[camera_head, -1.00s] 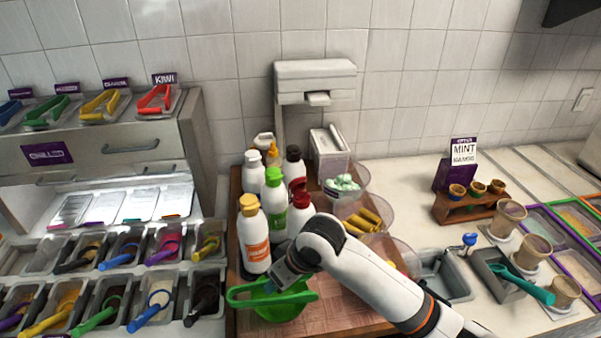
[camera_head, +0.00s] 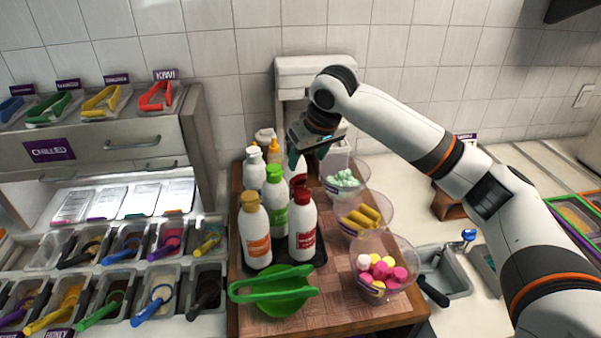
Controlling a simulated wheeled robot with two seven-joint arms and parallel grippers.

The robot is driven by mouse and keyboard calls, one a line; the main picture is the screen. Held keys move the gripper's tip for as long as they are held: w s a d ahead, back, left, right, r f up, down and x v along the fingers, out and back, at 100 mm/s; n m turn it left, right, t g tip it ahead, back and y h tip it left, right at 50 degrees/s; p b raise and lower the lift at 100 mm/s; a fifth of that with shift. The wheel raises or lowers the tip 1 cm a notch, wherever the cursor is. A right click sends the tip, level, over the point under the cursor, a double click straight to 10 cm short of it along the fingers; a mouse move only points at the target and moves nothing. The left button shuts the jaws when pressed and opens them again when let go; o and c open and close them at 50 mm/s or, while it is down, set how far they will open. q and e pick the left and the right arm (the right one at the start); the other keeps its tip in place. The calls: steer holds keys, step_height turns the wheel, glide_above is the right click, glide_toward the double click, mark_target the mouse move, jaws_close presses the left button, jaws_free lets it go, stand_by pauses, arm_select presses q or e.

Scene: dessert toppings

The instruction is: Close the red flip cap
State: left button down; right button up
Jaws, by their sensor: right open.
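A white squeeze bottle with a red label (camera_head: 304,238) stands upright at the front right of the bottle group. Its red cap (camera_head: 302,197) shows on top; whether its lid is up or down is too small to tell. A second bottle stands behind it with a dark red cap (camera_head: 298,181), partly hidden by the front bottle and my gripper. My right gripper (camera_head: 308,160) is open and empty, pointing down above the rear bottles, just above the dark red cap. I cannot tell if it touches anything. My left gripper is not in view.
Orange-capped (camera_head: 249,198) and green-capped (camera_head: 273,173) bottles stand close beside on the wooden board (camera_head: 345,312). Green tongs lie across a green bowl (camera_head: 282,303) in front. Clear bowls of toppings, one with colourful balls (camera_head: 403,275), line the right side.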

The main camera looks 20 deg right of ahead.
mark_target(302, 175)
steer(key=p+x, duration=0.2)
steer(key=x, duration=0.6)
steer(key=shift+f, duration=0.1)
steer(key=c, duration=1)
